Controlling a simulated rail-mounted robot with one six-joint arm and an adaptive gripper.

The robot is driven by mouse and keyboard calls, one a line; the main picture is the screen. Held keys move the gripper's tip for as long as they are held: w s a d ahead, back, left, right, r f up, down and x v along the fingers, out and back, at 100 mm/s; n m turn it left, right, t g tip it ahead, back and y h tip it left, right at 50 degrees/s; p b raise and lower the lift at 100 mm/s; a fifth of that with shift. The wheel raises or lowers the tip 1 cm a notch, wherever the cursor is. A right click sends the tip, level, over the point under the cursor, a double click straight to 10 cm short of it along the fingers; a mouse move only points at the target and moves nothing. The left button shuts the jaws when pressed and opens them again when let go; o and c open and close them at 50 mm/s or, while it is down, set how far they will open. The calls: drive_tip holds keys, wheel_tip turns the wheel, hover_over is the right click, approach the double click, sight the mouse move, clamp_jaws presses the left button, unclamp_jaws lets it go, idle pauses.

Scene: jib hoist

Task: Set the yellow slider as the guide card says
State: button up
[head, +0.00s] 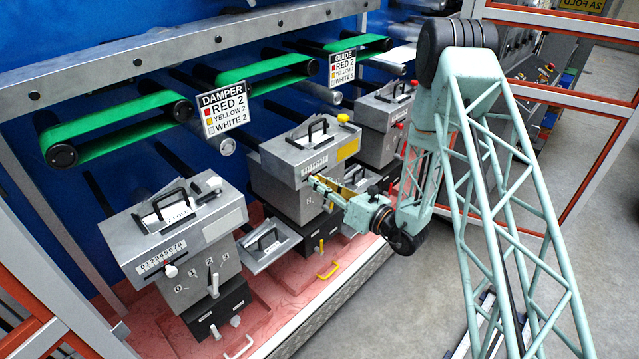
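The guide card (343,68) hangs at the upper middle; it reads RED 2, YELLOW 2 and a WHITE line whose number is unclear. The middle grey machine box (290,160) carries the yellow parts. Its number scale (314,165) is on the front face, too small to read. My gripper (316,183) reaches in from the right, with its fingertips at the front face just below the scale. The yellow slider's knob is not clearly visible; the fingers seem to cover that spot. I cannot tell whether the fingers are open, shut or touching it.
A damper card (225,108) hangs left of the guide card. A near box with white knobs (180,235) and a far box with a red knob (385,110) flank the middle one. An open hatch (270,245) juts out beside the middle box. Green belts (120,130) run above.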

drive_tip(key=o, duration=0.4)
drive_tip(key=shift+d, duration=0.15)
drive_tip(key=shift+v, duration=5.9)
drive_tip(key=shift+s, duration=0.1)
